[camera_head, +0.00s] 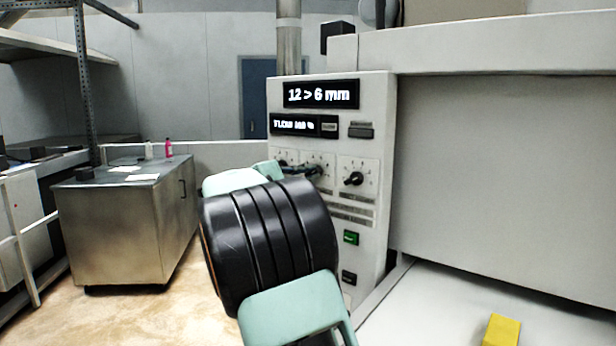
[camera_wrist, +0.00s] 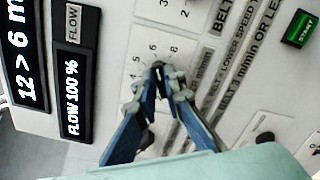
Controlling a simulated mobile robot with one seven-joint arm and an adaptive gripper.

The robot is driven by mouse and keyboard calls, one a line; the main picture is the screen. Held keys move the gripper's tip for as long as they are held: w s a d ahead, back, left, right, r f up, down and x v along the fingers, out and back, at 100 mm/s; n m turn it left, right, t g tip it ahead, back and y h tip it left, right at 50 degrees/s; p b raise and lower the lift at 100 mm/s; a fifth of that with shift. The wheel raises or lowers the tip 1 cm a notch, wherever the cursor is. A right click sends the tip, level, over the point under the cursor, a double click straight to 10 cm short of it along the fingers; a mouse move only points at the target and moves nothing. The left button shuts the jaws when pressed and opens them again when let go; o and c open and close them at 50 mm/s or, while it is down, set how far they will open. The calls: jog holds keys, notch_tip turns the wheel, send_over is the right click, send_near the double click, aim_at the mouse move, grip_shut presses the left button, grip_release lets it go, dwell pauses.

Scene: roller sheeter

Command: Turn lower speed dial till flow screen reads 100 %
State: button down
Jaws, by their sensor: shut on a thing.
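The flow screen (camera_wrist: 72,100) reads "FLOW 100 %" in the wrist view. It also shows, less sharply, on the panel in the head view (camera_head: 294,125). My gripper (camera_wrist: 158,84) has its fingertips closed together on a dial knob at the middle of the numbered dial plate (camera_wrist: 138,68). The fingers hide most of that knob. In the head view my gripper (camera_head: 316,170) reaches the middle of a row of dials, and my arm covers part of the panel.
The thickness screen (camera_head: 320,94) reads "12 > 6 mm". Another dial (camera_head: 354,179) sits just right of the held one. A green start button (camera_head: 351,238) and a dark button (camera_head: 349,278) are lower. A metal cabinet (camera_head: 115,230) stands left, with open floor before it.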

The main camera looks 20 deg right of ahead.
jog(key=c, duration=2)
grip_release()
jog(key=shift+a, duration=0.15)
jog(key=v, duration=1.2)
